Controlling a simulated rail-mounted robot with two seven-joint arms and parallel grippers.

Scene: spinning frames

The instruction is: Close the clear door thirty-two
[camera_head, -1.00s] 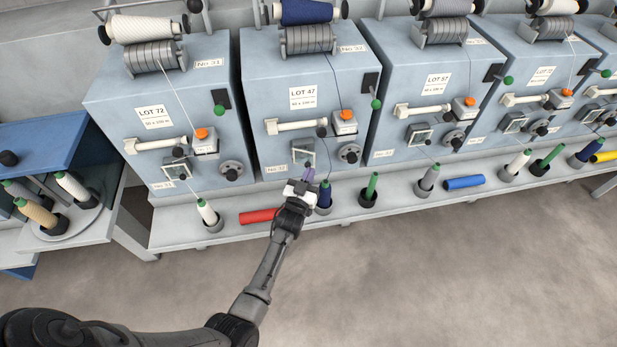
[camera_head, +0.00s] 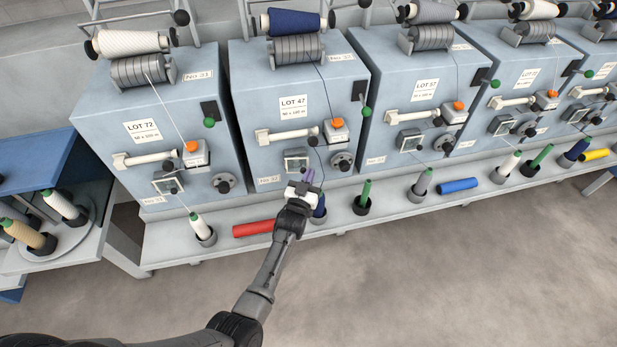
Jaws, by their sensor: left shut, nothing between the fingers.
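Machine thirty-two (camera_head: 250,107) is the second blue-grey box from the left, with a LOT 47 label. Its small square clear door (camera_head: 297,162) is low on the front, above the shelf; it is too small to tell how far open it stands. My left gripper (camera_head: 309,176) is shut and empty. Its fingertips are just below and right of the clear door in the picture; I cannot tell whether they touch it. The gripper partly hides the blue bobbin (camera_head: 320,208) behind it. My right gripper is not in view.
A white handle bar (camera_head: 285,134), an orange button (camera_head: 337,123) and a round dark knob (camera_head: 342,162) are near the door. A red tube (camera_head: 252,229) lies on the shelf left of my gripper. A green bobbin (camera_head: 363,194) stands to its right. The floor in front is clear.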

